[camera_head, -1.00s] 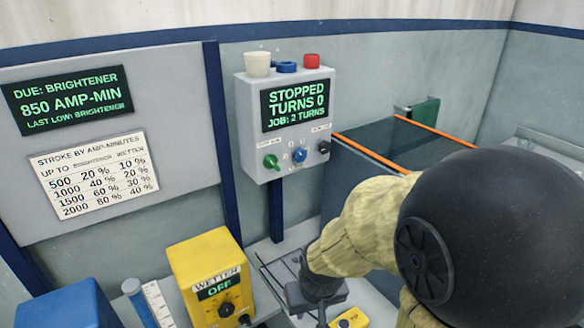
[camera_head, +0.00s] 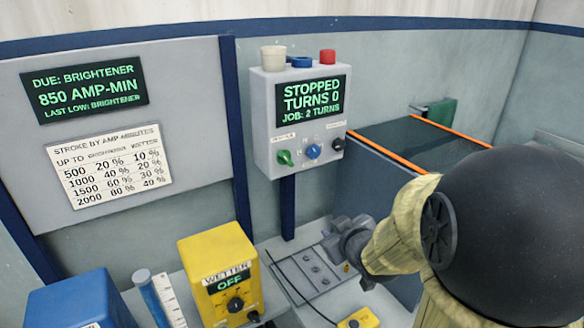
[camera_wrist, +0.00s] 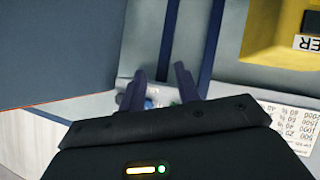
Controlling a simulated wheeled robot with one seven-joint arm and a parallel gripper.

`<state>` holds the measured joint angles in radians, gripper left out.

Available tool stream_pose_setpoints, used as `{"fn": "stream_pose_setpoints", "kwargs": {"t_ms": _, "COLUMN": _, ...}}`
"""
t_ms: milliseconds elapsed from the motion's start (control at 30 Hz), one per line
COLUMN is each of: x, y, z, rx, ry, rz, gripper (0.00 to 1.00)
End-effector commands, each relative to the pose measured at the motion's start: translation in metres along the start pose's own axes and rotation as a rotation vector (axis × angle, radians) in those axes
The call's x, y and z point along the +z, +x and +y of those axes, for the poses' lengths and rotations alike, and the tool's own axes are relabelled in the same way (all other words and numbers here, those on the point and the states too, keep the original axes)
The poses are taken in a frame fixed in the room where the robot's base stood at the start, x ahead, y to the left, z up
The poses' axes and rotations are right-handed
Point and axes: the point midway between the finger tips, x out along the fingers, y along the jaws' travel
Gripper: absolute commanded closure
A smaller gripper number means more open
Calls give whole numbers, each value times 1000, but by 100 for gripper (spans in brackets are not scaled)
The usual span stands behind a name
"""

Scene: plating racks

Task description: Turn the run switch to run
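Under the display are a green knob (camera_head: 285,157), a blue knob (camera_head: 313,151) and a black knob (camera_head: 338,144). The label over the green knob is too small to read surely. My gripper (camera_head: 343,240) is below and right of the box, apart from it, its fingertips unclear there. In the wrist view my gripper (camera_wrist: 160,88) has its fingers spread, with nothing held. Part of the box shows beyond them, mostly hidden.
A yellow WETTER box (camera_head: 218,275) showing OFF stands lower left, beside a blue box (camera_head: 80,303). A dark tank with orange edges (camera_head: 420,140) is right of the control box. A small yellow block (camera_head: 358,318) lies in front. The space before the control box is clear.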

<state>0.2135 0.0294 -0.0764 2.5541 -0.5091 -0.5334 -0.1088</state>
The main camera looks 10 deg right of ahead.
Motion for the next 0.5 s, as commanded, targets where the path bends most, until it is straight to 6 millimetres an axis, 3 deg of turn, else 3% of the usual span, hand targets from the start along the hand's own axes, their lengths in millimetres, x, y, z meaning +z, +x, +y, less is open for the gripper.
{"fn": "stream_pose_setpoints", "kwargs": {"t_ms": 100, "x": -22, "y": -4, "z": 14, "rx": 13, "ry": -87, "rz": 177, "gripper": 67}}
{"fn": "stream_pose_setpoints", "kwargs": {"t_ms": 300, "x": -57, "y": -25, "z": 21, "rx": 1, "ry": -219, "rz": 460, "gripper": 67}}
{"fn": "stream_pose_setpoints", "kwargs": {"t_ms": 500, "x": -71, "y": -42, "z": 19, "rx": -15, "ry": -273, "rz": 595, "gripper": 67}}
